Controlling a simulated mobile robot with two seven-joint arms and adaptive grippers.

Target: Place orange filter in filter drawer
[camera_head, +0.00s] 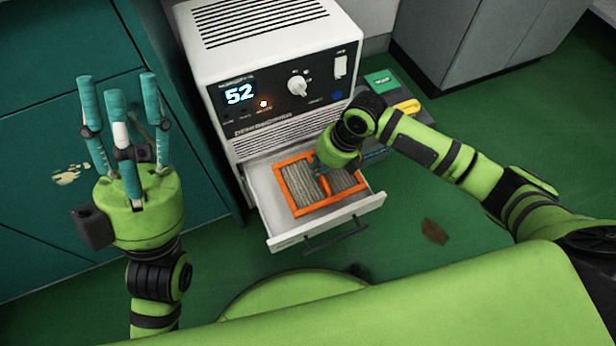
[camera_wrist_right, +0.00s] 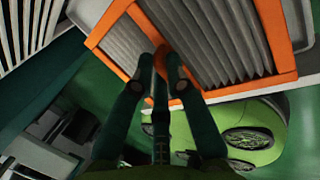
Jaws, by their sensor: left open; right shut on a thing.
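The orange filter (camera_head: 283,172) has an orange frame with grey pleats and a bar across its middle. It is at the open filter drawer (camera_head: 285,238), inside the drawer's outline in the head view; I cannot tell whether it rests on the drawer floor. My right gripper (camera_head: 322,168) is shut on the filter's middle bar from above. In the right wrist view the fingers (camera_wrist_right: 161,72) close on the bar, and the filter (camera_wrist_right: 215,98) fills the upper part. My left gripper (camera_head: 118,92) is open and empty, raised at the left with its fingers up.
The white machine (camera_head: 265,55) with a display reading 52 stands behind the drawer. Teal cabinets (camera_head: 60,130) line the left side. A dark box (camera_head: 405,95) with green and yellow parts lies right of the machine. A grey cabinet (camera_head: 470,40) stands at the back.

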